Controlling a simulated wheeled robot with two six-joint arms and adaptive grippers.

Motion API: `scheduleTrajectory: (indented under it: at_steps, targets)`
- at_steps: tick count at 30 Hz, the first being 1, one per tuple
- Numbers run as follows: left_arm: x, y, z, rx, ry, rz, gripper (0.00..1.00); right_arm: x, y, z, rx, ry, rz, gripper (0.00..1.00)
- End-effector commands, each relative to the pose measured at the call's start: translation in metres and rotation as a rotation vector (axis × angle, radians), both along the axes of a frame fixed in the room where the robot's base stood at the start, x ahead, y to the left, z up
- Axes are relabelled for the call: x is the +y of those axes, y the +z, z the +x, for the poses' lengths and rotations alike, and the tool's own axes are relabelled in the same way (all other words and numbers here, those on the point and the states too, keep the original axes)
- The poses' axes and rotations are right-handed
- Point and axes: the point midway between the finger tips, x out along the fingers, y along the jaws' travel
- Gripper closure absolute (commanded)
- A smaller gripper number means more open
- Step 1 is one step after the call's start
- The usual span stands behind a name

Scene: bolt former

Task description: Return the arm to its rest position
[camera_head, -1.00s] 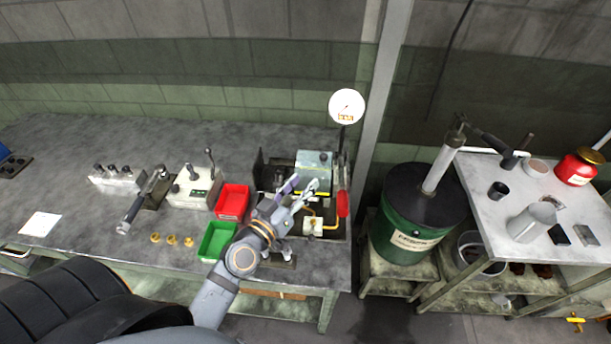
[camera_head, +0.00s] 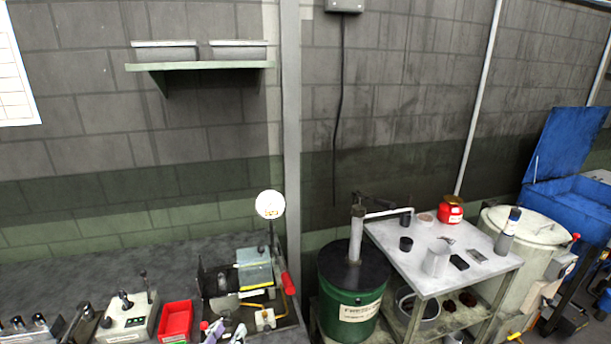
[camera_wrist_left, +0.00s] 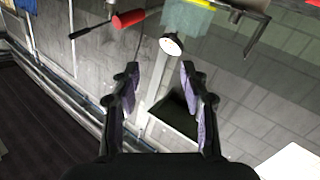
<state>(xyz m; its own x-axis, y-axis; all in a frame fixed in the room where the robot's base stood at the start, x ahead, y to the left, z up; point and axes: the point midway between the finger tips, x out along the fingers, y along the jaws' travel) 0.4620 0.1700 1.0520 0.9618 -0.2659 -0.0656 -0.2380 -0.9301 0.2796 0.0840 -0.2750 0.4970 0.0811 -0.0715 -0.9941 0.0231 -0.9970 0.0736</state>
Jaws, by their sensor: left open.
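My left gripper (camera_head: 224,333) shows at the bottom edge of the head view, in front of the tray-like machine (camera_head: 205,290) on the bench. In the left wrist view its two purple-padded fingers (camera_wrist_left: 160,100) stand apart with nothing between them. The rest of the left arm is cut off below the head view. My right gripper is in neither view.
A green drum (camera_head: 345,312) and a grey side table (camera_head: 400,262) stand to the right.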

Motion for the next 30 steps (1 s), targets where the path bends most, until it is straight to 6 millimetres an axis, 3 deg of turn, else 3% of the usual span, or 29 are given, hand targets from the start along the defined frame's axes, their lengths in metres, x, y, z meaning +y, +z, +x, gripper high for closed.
scheduleTrajectory:
  at_steps: [6,14,20,28,30]
  targets:
    - [-0.020,-0.025,-0.014,0.146,-0.117,0.102,0.55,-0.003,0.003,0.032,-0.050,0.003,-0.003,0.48]
    - [-0.021,-0.072,-0.049,0.438,-0.200,0.267,0.55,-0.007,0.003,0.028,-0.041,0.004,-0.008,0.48]
    - [0.007,-0.106,-0.087,0.719,-0.161,0.393,0.55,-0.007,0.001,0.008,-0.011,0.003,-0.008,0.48]
    - [0.070,-0.123,-0.151,1.099,0.048,0.517,0.55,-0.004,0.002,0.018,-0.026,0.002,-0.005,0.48]
    - [0.075,-0.146,-0.149,1.130,0.059,0.518,0.55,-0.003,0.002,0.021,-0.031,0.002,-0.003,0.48]
